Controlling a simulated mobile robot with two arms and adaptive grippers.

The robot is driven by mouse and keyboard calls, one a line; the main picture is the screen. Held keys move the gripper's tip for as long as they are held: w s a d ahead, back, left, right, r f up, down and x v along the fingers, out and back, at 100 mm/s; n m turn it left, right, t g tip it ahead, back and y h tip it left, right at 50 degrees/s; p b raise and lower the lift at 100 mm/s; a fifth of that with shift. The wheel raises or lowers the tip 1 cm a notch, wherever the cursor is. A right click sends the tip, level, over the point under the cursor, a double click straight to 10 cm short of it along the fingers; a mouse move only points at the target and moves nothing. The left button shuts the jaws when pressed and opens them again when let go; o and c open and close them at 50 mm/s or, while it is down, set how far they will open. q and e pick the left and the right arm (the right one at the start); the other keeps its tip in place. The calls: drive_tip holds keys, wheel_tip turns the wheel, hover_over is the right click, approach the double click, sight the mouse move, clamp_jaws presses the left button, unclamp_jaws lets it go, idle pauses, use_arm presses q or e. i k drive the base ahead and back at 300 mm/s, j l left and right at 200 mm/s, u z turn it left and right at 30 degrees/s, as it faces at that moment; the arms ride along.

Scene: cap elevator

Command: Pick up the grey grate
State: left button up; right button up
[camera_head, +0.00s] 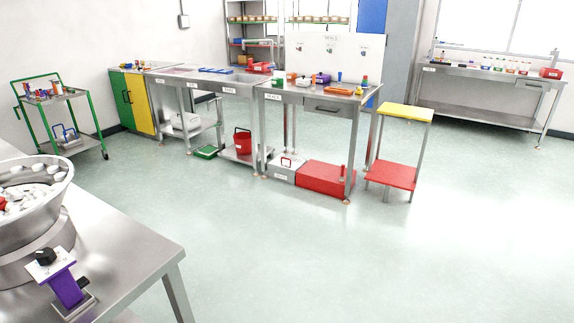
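I cannot make out a grate for certain. A grey box with a red handle (284,171) stands on the floor under the middle workbench, beside a red box. Another light grey item (186,121) sits on the lower shelf of the bench to its left. Both are too small to show whether either has a grate. Neither of my grippers is in view.
A steel table (135,245) with a metal bowl (35,212) of white caps fills the near left. The red box (325,177) and a yellow-topped stand (405,112) are by the middle workbench (318,100). The green-framed cart (62,135) stands left. Open floor lies centre and right.

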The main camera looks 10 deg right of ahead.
sight(286, 161)
drive_tip(key=i+l+z, duration=0.4)
drive_tip(key=i, duration=0.3)
drive_tip(key=i+z, duration=0.4)
drive_tip(key=i, duration=0.3)
drive_tip(key=i+j+u, duration=0.15)
drive_tip(key=i+u, duration=0.25)
drive_tip(key=i, duration=0.2)
drive_tip(key=i+l+u, duration=0.1)
drive_tip(key=i+u, duration=0.3)
drive_tip(key=i, duration=0.2)
drive_tip(key=i+l+u, duration=0.25)
drive_tip(key=i+u, duration=0.15)
drive_tip(key=i, duration=0.25)
drive_tip(key=i+u, duration=0.35)
drive_tip(key=i, duration=1)
drive_tip(key=i+z, duration=0.4)
drive_tip(key=i+j+z, duration=0.2)
drive_tip(key=z, duration=0.2)
drive_tip(key=i+j+z, duration=0.25)
drive_tip(key=z, duration=0.15)
drive_tip(key=i+j+z, duration=0.4)
drive_tip(key=k+l, duration=0.05)
drive_tip(key=k, duration=0.05)
